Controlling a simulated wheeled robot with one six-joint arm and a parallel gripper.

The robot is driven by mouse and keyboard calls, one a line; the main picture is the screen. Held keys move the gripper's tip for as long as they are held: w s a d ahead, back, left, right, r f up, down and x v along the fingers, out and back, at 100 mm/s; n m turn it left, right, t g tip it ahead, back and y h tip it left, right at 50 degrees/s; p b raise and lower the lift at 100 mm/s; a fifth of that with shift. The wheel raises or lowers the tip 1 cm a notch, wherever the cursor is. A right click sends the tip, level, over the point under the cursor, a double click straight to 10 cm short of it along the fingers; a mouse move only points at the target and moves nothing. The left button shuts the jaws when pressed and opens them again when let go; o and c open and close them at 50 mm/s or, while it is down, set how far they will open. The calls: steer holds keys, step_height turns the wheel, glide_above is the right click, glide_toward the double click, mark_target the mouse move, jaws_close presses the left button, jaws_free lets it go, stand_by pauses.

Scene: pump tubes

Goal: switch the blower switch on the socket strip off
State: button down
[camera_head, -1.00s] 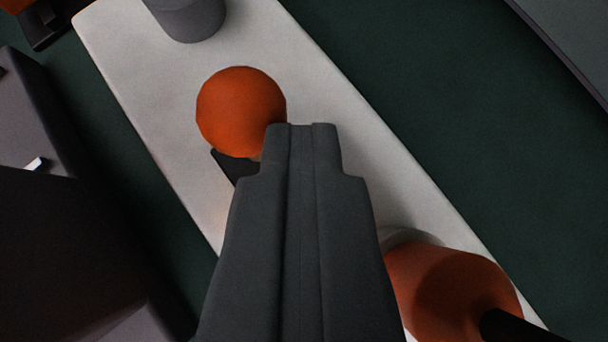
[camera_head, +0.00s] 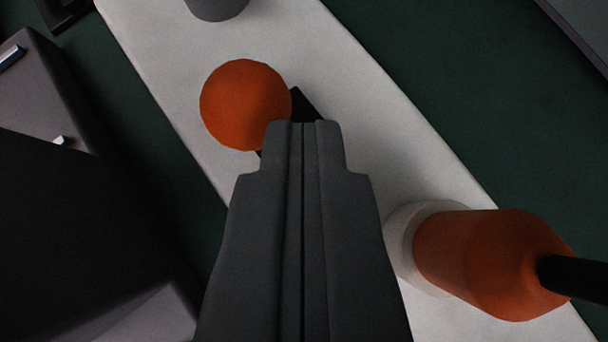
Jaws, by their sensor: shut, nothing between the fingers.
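The socket strip (camera_head: 350,75) is a long pale board running from upper left to lower right. On it is a switch with an orange ball knob (camera_head: 245,105). Its black base (camera_head: 306,103) shows to the right of the ball, and a sliver shows below it. The ball leans toward the left, over the lower-left part of the base. My gripper (camera_head: 302,125) is shut and empty, its tips at the ball's lower right edge in the picture. They overlap the ball slightly; I cannot tell whether they touch. The gripper hides part of the strip and base.
An orange plug (camera_head: 490,262) with a black cable (camera_head: 575,276) sits in a pale round socket (camera_head: 405,240) at lower right. A grey cylinder (camera_head: 217,8) stands on the strip at the top. A dark box (camera_head: 60,200) is at the left. Dark green surface (camera_head: 450,90) lies right of the strip.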

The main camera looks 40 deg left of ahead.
steer(key=shift+a+r, duration=0.1)
steer(key=shift+r, duration=0.6)
stand_by(0.3)
